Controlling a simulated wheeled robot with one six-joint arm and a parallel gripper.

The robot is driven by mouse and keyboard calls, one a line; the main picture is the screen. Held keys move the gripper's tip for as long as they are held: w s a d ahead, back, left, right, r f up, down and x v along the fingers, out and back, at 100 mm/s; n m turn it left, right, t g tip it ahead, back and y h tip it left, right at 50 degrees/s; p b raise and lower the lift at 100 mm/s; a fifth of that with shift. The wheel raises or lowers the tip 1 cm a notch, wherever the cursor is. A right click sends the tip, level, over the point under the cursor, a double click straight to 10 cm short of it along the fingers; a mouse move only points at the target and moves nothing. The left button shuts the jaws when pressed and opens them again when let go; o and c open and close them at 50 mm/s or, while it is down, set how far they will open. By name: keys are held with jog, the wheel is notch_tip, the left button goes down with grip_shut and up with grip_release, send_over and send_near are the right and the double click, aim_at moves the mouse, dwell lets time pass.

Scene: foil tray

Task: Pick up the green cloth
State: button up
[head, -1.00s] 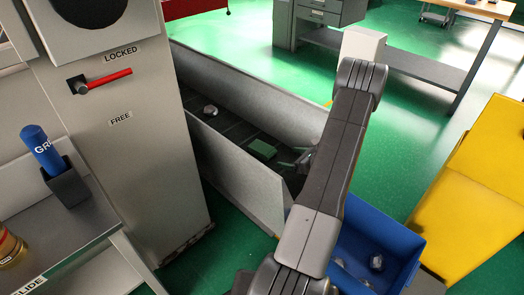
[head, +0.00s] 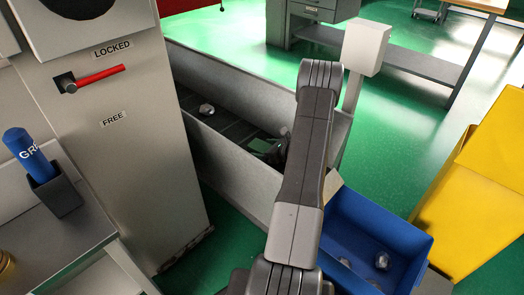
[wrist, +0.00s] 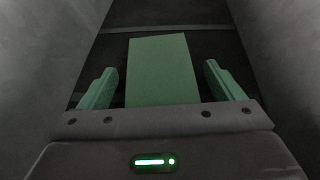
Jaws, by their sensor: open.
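The green cloth (head: 258,146) lies flat on the dark floor of a grey-walled trough, partly hidden by my gripper in the head view. In the wrist view the cloth (wrist: 162,62) is a green rectangle in the middle, framed by my two fingers. My gripper (wrist: 160,76) is open, with one green finger on each side of the cloth and a gap on both sides. Whether the fingers reach down to the cloth's level, I cannot tell. In the head view the gripper is mostly hidden behind my arm.
The trough's walls (head: 232,160) rise close on both sides of my gripper. A crumpled foil piece (head: 206,109) lies farther up the trough. A blue bin (head: 350,215) with foil pieces stands at right, beside a yellow container (head: 470,190). A grey cabinet (head: 150,170) stands left.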

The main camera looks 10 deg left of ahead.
jog(key=c, duration=1.1)
